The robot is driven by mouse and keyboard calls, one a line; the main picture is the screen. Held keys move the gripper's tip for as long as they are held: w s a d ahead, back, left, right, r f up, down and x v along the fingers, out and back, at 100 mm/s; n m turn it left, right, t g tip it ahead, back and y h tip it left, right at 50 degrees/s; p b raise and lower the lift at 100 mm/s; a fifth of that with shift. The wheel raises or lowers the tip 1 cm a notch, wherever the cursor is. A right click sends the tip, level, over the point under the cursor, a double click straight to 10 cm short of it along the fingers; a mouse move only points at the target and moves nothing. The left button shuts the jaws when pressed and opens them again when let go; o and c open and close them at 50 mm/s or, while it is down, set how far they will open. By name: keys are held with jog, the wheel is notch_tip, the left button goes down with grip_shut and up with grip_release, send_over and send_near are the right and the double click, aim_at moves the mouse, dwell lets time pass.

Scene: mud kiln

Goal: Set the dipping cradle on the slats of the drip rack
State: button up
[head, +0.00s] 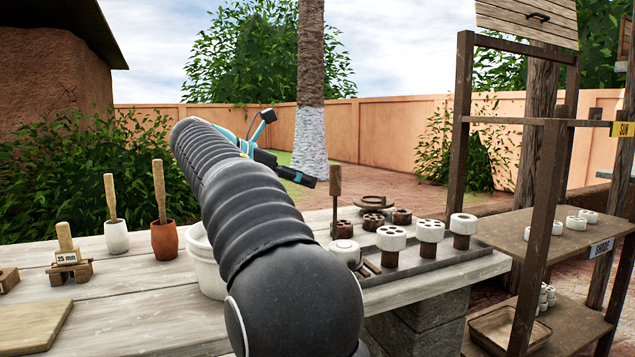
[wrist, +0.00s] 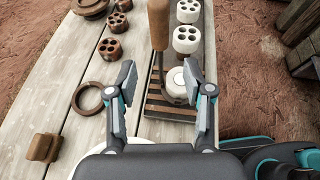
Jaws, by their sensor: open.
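The dipping cradle shows its upright wooden handle (head: 335,188) in the head view. In the wrist view, the handle (wrist: 158,25) and thin shaft stand beside a round white piece (wrist: 176,80) at the cradle's foot. The foot is over the brown slats of the drip rack (wrist: 168,113) and appears to rest on them; the exact contact is hard to see. In the head view the rack (head: 369,267) is partly hidden behind my arm. My gripper (wrist: 163,90) is open, its fingers apart on either side of the cradle in the wrist view. It also shows in the head view (head: 288,150).
A grey tray (head: 475,252) with several white-topped pieces lies to the right of the rack. A white bucket (head: 205,270) is partly hidden by my arm. A wooden ring (wrist: 87,98) and dark perforated pieces lie left of the rack. A shelf frame (head: 545,200) stands right.

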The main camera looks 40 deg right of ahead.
jog(key=shift+v, duration=1.25)
jog(key=s+a+f+m+t+y, duration=0.2)
jog(key=s+a+f+m+y, duration=0.2)
jog(key=s+a+f, duration=0.3)
jog(key=s+a+f+m+t+y, duration=0.2)
jog(key=s+a+f+m+y, duration=0.3)
jog(key=s+f, duration=0.5)
jog(key=s+a+f+m+t+y, duration=0.2)
jog(key=s+a+f+m+y, duration=0.2)
jog(key=s+a+f+m, duration=0.4)
notch_tip(320, 180, down, 7)
jog(key=shift+s+a+r+t, duration=0.15)
jog(key=shift+s+a+t, duration=0.25)
jog(key=shift+a, duration=0.6)
